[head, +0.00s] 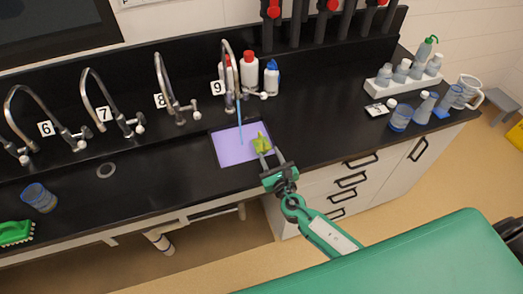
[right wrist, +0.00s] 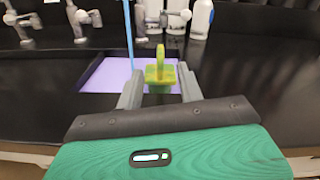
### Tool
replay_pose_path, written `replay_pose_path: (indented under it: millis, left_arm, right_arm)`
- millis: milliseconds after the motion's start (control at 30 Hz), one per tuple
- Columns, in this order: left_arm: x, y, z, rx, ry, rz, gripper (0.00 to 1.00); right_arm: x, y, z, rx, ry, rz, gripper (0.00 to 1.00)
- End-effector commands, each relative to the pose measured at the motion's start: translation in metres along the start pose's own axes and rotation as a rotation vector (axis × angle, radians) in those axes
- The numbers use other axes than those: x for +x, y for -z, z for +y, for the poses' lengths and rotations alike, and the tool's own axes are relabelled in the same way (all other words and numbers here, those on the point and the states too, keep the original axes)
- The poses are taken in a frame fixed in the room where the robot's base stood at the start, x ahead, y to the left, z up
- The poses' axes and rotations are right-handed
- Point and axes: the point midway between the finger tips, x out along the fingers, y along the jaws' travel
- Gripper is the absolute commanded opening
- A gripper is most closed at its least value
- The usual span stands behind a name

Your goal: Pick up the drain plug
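The drain plug (head: 262,143) is a yellow-green piece with a square, block-like body and an upright grip on top. It also shows in the right wrist view (right wrist: 160,73), ahead of and between the finger lines. It appears at the right side of a purple-floored sink (head: 230,151); what it rests on cannot be told. My right gripper (head: 270,154) is open, with its grey fingertips close to the plug, one on either side in the wrist view. Whether a finger touches it is unclear. My left gripper is not in view.
A blue stream (head: 241,132) runs from tap 9 (head: 231,80) into the sink, left of the plug. Bottles (head: 250,72) stand behind. Several taps line the back left. A blue beaker (head: 40,198) and green brush (head: 16,233) are at left; labware (head: 400,118) is at right.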

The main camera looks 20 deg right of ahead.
Motion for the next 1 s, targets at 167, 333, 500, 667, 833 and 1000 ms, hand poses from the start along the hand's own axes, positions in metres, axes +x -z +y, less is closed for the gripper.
replay_pose_path:
  millis: [167,333,500,667,833,1000]
  left_arm:
    - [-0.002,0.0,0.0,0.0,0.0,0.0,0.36]
    - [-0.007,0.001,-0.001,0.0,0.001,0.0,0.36]
    - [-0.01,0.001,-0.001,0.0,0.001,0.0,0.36]
    - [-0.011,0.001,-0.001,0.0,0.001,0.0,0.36]
    - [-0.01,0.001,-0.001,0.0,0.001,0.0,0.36]
    - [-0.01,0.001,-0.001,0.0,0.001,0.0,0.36]
  right_arm:
    - [0.01,0.0,0.0,0.001,0.0,0.0,0.38]
    - [0.03,-0.002,-0.001,-0.001,0.001,-0.001,0.38]
    - [0.053,-0.001,-0.001,0.001,0.002,-0.001,0.38]
    - [0.063,0.0,0.0,0.001,0.001,0.0,0.38]
    - [0.063,0.0,0.0,0.001,0.001,0.001,0.38]
    - [0.063,0.0,0.0,0.001,0.001,0.001,0.16]
